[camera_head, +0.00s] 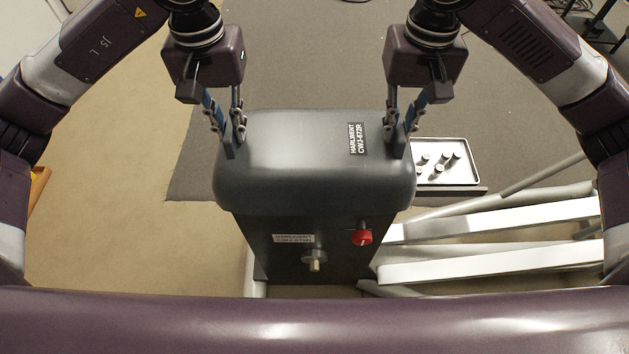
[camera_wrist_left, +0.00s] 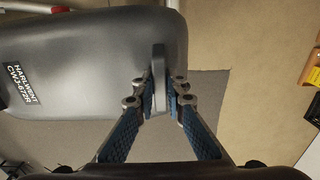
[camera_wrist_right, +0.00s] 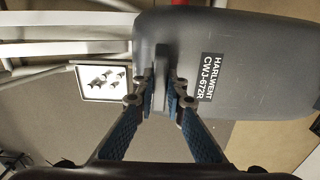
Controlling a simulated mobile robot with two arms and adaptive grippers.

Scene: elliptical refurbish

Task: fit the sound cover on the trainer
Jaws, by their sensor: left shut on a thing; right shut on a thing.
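The dark grey sound cover (camera_head: 300,165) is a rounded box with a black and white label, seen in the head view between my two grippers. My left gripper (camera_head: 230,140) is shut on a tab at the cover's left end; the left wrist view shows the tab (camera_wrist_left: 159,80) between the fingers. My right gripper (camera_head: 400,135) is shut on the matching tab (camera_wrist_right: 161,80) at the right end. Below the cover is the trainer's dark body (camera_head: 310,250), with a red knob (camera_head: 362,237) and a brass fitting (camera_head: 315,260). Whether the cover touches the body is hidden.
A tray (camera_head: 450,162) with several small metal cylinders lies to the right of the cover. White frame beams (camera_head: 490,240) run out to the right of the trainer. A dark mat (camera_head: 300,70) covers the floor behind; the carpet at left (camera_head: 110,230) is clear.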

